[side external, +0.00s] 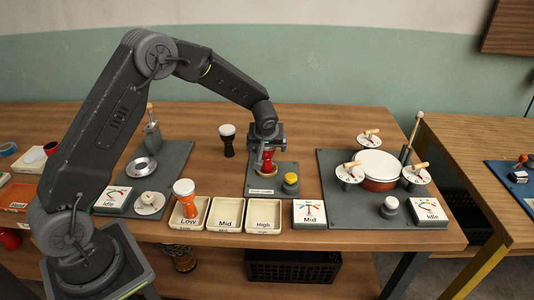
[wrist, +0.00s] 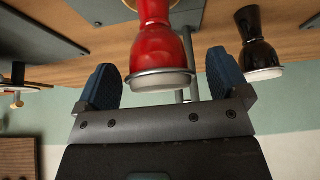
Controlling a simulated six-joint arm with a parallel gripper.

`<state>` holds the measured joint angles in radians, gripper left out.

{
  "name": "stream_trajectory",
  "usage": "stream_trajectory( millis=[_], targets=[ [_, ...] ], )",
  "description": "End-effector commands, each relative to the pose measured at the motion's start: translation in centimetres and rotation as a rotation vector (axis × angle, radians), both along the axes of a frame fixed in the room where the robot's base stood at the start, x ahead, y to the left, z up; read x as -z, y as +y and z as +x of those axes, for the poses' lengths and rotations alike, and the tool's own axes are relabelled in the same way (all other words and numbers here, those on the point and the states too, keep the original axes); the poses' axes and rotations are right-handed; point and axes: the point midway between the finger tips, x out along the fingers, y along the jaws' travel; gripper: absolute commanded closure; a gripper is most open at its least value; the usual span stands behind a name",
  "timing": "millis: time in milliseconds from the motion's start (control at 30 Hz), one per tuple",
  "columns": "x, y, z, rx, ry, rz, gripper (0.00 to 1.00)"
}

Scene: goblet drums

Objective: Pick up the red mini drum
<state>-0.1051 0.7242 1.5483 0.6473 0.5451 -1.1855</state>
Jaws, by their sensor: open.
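The red mini drum (side external: 267,165) stands upright on a dark grey plate (side external: 257,188) in the side external view, partly hidden by my gripper (side external: 267,146). In the wrist view, the red mini drum (wrist: 158,48) is a glossy red goblet shape with a metal rim and whitish head. My gripper (wrist: 162,76) is open, with one blue finger pad on either side of the drum's head. Gaps show between the pads and the drum in the wrist view.
A black mini drum (side external: 227,141) stands behind and left. An orange one (side external: 188,207) is in the Low tray (side external: 188,226); the Mid tray (side external: 225,223) and High tray (side external: 263,224) look empty. A yellow button (side external: 291,179) is beside the red drum.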

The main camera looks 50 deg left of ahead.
Motion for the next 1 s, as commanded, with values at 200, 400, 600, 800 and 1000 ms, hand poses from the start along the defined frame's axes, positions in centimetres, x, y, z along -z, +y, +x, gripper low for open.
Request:
stream_trajectory(
  millis=[200,400,600,800,1000],
  targets=[
    [0.64,0.26,0.31,0.0,-0.002,-0.001,0.06],
    [0.61,0.24,0.29,0.0,-0.002,-0.001,0.15],
    [0.6,0.23,0.27,0.0,-0.002,-0.002,0.34],
    [0.6,0.23,0.27,0.0,-0.002,-0.002,0.53],
    [0.58,0.23,0.29,0.0,-0.002,-0.001,0.65]
  ],
)
